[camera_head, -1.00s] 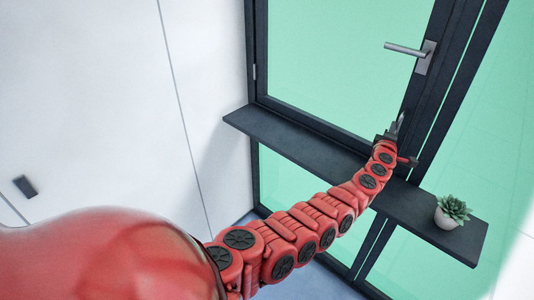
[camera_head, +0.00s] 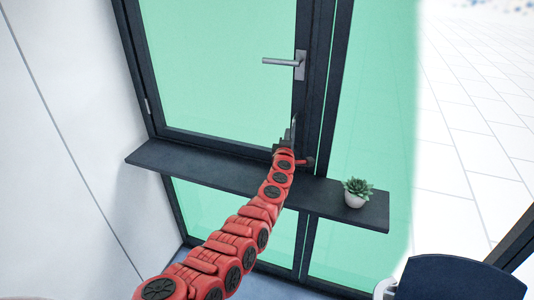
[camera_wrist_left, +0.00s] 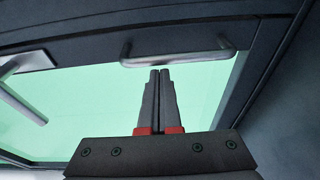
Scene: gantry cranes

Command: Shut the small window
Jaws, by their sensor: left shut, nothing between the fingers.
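The small window (camera_head: 220,75) has a dark frame and green-tinted glass. In the head view it looks flush with its frame; a slight gap cannot be told. Its grey lever handle (camera_head: 284,62) points left, roughly level. My left gripper (camera_head: 293,128) is below the handle, in front of the frame's right upright, just above the shelf. In the left wrist view, my left gripper's fingers (camera_wrist_left: 159,72) are shut together and empty. Their tips lie just below a metal bar handle (camera_wrist_left: 175,60) in the picture; contact cannot be told. My right gripper is out of view.
A dark shelf (camera_head: 190,166) runs across under the window, close to my left gripper. A potted succulent (camera_head: 356,192) stands toward its right end. A white wall (camera_head: 60,150) is at the left. A dark blue panel (camera_head: 455,280) shows at the lower right.

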